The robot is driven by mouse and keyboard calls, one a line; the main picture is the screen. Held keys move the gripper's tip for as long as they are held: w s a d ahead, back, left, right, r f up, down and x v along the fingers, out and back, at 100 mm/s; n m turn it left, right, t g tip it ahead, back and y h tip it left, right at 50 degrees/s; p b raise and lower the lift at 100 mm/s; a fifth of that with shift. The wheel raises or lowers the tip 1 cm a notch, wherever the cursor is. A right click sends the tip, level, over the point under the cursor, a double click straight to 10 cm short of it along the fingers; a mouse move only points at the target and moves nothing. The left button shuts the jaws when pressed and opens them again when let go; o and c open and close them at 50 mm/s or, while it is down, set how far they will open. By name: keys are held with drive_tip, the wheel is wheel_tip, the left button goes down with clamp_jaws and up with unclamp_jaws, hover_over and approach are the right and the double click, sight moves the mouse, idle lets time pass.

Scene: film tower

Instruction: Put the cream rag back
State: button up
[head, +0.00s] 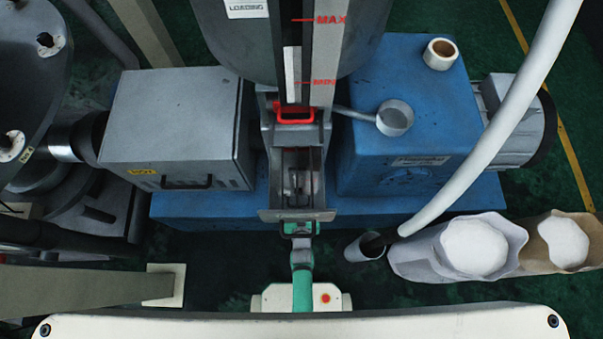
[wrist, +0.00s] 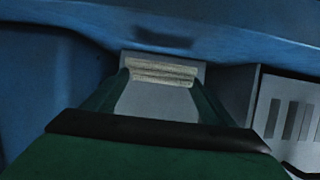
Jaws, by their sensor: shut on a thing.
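The cream rag (wrist: 160,72) shows in the wrist view as a narrow, ridged, folded strip. It sits between the tips of my gripper's two green fingers (wrist: 160,82), which are shut on it. A grey surface lies around and below it in the picture, and I cannot tell whether the rag touches it. In the head view my gripper (head: 299,229) is at the near lip of a narrow grey metal trough (head: 297,215) under the hopper. The rag cannot be made out in the head view.
A blue machine housing (head: 405,140) stands right of the trough, with a cream tape roll (head: 440,54) and a small metal cup (head: 395,118) on it. A grey box (head: 175,125) stands left. Open sacks (head: 425,252) and a white hose (head: 500,115) are at the right.

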drive_tip(key=shift+w+a+f, duration=0.1)
drive_tip(key=shift+w+f, duration=0.2)
drive_tip(key=shift+f, duration=0.1)
drive_tip(key=shift+w+f, duration=0.1)
drive_tip(key=shift+f, duration=1.5)
drive_tip(key=shift+f, duration=0.15)
drive_tip(key=o, duration=1.1)
